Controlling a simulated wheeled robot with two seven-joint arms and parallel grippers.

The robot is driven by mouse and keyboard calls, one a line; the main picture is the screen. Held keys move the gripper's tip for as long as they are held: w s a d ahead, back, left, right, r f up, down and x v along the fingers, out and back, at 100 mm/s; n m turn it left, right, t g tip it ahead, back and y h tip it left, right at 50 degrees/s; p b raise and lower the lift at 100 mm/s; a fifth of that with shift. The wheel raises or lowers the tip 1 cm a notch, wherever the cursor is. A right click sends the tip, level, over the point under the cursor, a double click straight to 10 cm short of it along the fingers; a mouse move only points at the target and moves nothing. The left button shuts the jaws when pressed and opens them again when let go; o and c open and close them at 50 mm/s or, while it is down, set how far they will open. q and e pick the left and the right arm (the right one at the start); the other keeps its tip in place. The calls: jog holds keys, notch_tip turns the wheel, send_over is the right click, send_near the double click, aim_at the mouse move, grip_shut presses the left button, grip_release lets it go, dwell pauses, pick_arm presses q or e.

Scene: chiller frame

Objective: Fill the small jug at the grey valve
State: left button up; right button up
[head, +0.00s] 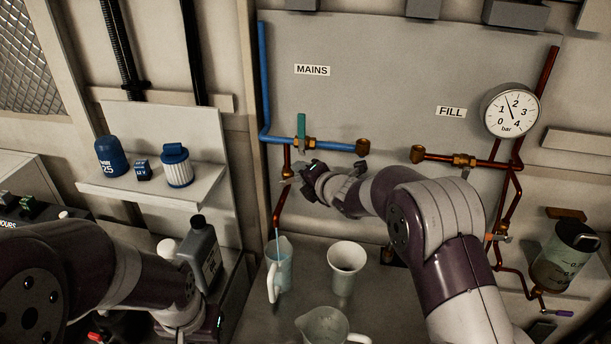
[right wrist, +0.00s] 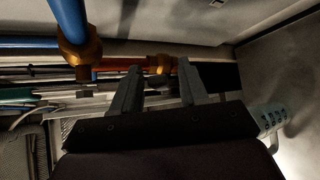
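The small jug (head: 283,268), pale with a handle, stands upright on the bench under the copper spout (head: 277,212). A thin pale-blue stream (head: 277,236) runs from the spout into it; the water level inside cannot be made out. The grey valve is on the copper drop pipe (head: 287,160), largely hidden by my right gripper (head: 290,178), which is at it. In the right wrist view the fingers of my right gripper (right wrist: 159,72) stand apart, with copper pipework beyond; no grip on the handle is visible. My left wrist is at lower left, its gripper out of sight.
A white cup (head: 346,268) stands right of the jug, a larger jug (head: 322,326) in front. A green-handled valve (head: 301,128) sits on the blue mains pipe (head: 330,145). A grey bottle (head: 202,252) stands left.

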jog(key=shift+s+d, duration=0.1)
jog(key=shift+s, duration=0.05)
jog(key=b+v, duration=0.3)
jog(key=v, duration=0.9)
jog(key=shift+s, duration=0.15)
jog(key=shift+d+r, duration=0.1)
dwell(1.6)
